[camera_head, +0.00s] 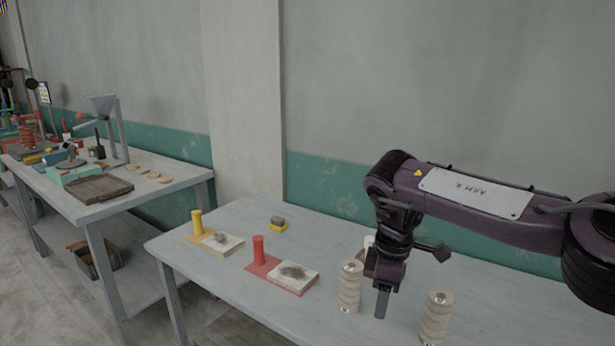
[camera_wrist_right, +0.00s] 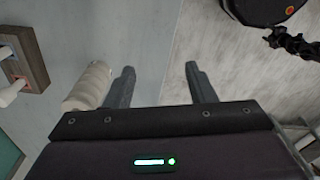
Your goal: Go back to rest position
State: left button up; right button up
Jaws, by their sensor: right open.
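My right gripper (camera_head: 382,304) hangs from the arm coming in from the right, pointing down at the table (camera_head: 215,268) between two cream ribbed stacks. In the right wrist view its two fingers (camera_wrist_right: 160,86) are spread apart with nothing between them. The left cream stack (camera_head: 349,288) stands upright; the right cream stack (camera_head: 435,318) stands nearer the front edge. In the wrist view a cream stack (camera_wrist_right: 88,86) is close beside the left finger; I cannot tell whether they touch. My left gripper is in neither view.
A red board (camera_head: 259,266) and a yellow board (camera_head: 198,234) each carry a peg and a white slab with grey trimmings. A small block (camera_head: 278,220) sits behind on a yellow base. A partly hidden object stands behind my right gripper. Another workbench (camera_head: 90,208) stands left.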

jog(key=s+a+f+n+y, duration=0.25)
jog(key=a+f+y, duration=0.55)
jog(key=a+f, duration=1.2)
notch_tip(320, 180, down, 12)
jog(key=s+a+m+t+y, duration=0.1)
jog(key=a+m+t+y, duration=0.1)
jog(key=m+t, duration=0.15)
jog(key=s+d+f+m+t+h, duration=0.1)
jog(key=s+d+f+m+h, duration=0.1)
jog(key=s+d+f, duration=0.4)
jog(key=s+d+f+m+h+p, duration=0.1)
jog(key=s+d+f+m, duration=0.25)
jog(key=f, duration=0.45)
jog(key=s+d+f+m+t+h, duration=0.1)
jog(key=s+d+f+m+h, duration=0.1)
jog(key=s+d+f, duration=0.5)
jog(key=s+d+f+m+g+h, duration=0.1)
jog(key=s+d+f, duration=0.3)
jog(key=s, duration=0.6)
jog(key=s+d+f+m+g+h, duration=0.1)
jog(key=s+d, duration=0.4)
jog(key=s, duration=0.5)
jog(key=s+d+f+m+g+h, duration=0.1)
jog(key=s+d+f+g+h, duration=0.1)
jog(key=s+f, duration=0.4)
jog(key=s+d+h, duration=0.1)
jog(key=s+d, duration=0.1)
jog(key=s, duration=0.1)
jog(key=shift+s+d+f+h, duration=0.3)
jog(key=shift+s, duration=0.1)
